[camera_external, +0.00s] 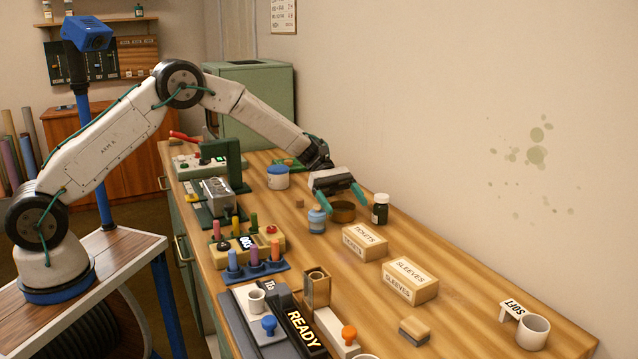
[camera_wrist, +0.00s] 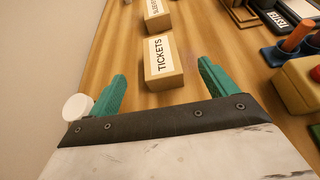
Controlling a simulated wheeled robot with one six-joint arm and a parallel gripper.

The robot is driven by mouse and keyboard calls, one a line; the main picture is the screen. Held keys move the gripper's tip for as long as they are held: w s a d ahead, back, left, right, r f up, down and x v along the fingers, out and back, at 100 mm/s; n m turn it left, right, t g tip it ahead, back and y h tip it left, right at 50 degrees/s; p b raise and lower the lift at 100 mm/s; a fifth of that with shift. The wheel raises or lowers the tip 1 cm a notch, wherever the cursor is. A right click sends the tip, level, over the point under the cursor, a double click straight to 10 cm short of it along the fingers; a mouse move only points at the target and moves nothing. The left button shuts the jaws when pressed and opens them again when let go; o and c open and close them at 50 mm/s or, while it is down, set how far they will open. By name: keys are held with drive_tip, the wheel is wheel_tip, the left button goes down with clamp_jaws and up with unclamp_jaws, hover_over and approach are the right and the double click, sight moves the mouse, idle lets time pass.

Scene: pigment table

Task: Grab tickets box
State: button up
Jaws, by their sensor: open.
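The tickets box (camera_external: 364,243) is a small tan box with a white label, lying on the wooden table. My gripper (camera_external: 341,200) is open and empty above the table, behind the tickets box and apart from it. In the wrist view the tickets box (camera_wrist: 160,62) shows just beyond the gap between the two teal fingers of my gripper (camera_wrist: 162,88).
A sleeves box (camera_external: 410,281) sits just in front of the tickets box.

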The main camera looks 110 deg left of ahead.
sight(369, 237)
drive_tip(key=shift+a+f, duration=0.3)
drive_tip(key=shift+w+d+f, duration=0.1)
drive_tip(key=shift+w+d, duration=0.05)
drive_tip(key=shift+w, duration=0.05)
drive_tip(key=x, duration=1.1)
drive_tip(key=shift+w+d, duration=0.1)
drive_tip(key=shift+d, duration=0.15)
drive_tip(key=c, duration=1.2)
drive_tip(key=shift+o, duration=0.2)
